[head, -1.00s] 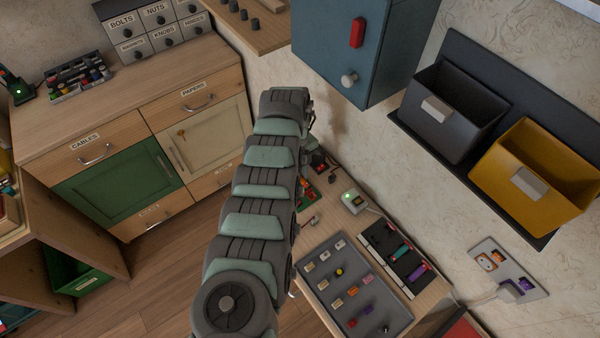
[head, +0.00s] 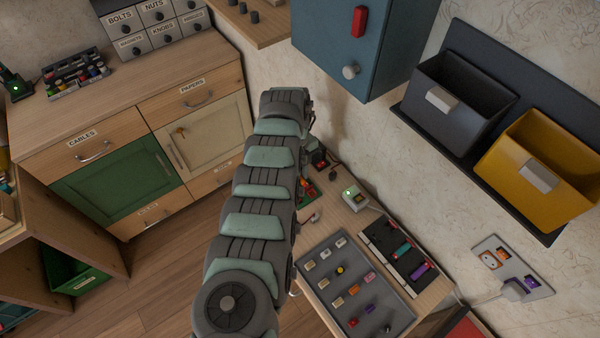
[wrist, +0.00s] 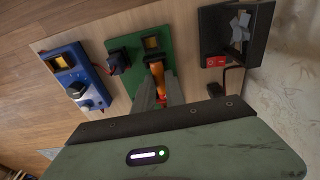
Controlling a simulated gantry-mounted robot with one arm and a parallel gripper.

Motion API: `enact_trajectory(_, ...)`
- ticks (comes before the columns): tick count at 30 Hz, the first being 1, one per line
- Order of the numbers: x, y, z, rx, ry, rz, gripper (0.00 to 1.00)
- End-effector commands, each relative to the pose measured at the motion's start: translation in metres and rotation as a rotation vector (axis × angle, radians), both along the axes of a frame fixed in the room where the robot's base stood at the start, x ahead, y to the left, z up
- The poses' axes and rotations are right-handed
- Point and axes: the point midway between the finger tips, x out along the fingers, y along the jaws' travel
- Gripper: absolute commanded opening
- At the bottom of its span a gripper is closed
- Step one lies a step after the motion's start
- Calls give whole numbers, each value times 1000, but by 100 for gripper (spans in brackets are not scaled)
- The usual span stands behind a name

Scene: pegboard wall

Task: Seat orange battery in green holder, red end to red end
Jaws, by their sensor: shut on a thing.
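In the wrist view my gripper (wrist: 158,92) is shut on the orange battery (wrist: 157,73), which lies lengthwise between the two grey fingers. The battery's far part is over the green holder (wrist: 125,49). In the head view the holder shows only as a small green patch (head: 307,190) beside my arm; the gripper itself is hidden there.
In the wrist view a blue module (wrist: 78,76) stands left of the holder and a black box with a red switch (wrist: 215,62) stands right. In the head view a grey tray (head: 325,285) of small parts and a black rack (head: 380,232) of batteries lie nearer.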

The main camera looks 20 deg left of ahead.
Motion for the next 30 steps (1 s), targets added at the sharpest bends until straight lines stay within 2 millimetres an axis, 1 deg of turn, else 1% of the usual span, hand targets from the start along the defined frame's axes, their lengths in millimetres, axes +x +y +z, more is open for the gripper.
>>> enact_trajectory(1,0,0,-1,0,0,0,17)
enact_trajectory(10,0,0,0,0,0,0,41)
enact_trajectory(20,0,0,2,0,0,0,41)
enact_trajectory(30,0,0,23,0,1,-1,41)
